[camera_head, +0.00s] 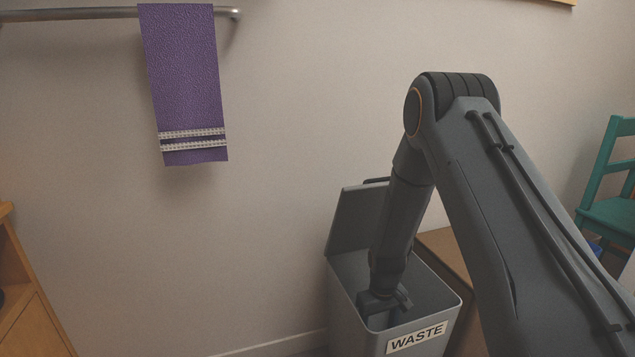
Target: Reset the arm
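My arm reaches in from the lower right, bends at the top and points down into the grey waste bin (344,295). My gripper (384,312) is at the bin's opening, its end down inside the rim. The fingertips are hidden in the bin, so I cannot see whether they are open or shut, or whether they hold anything. The bin's lid (354,222) stands open, tilted up at the back. A white label reading WASTE is on the bin's front.
A purple towel (183,85) hangs from a metal rail (70,14) on the wall. A wooden cabinet (27,300) is at the lower left. A brown wooden surface (444,252) is right behind the bin. A teal chair (610,190) stands at the right. The space left of the bin is clear.

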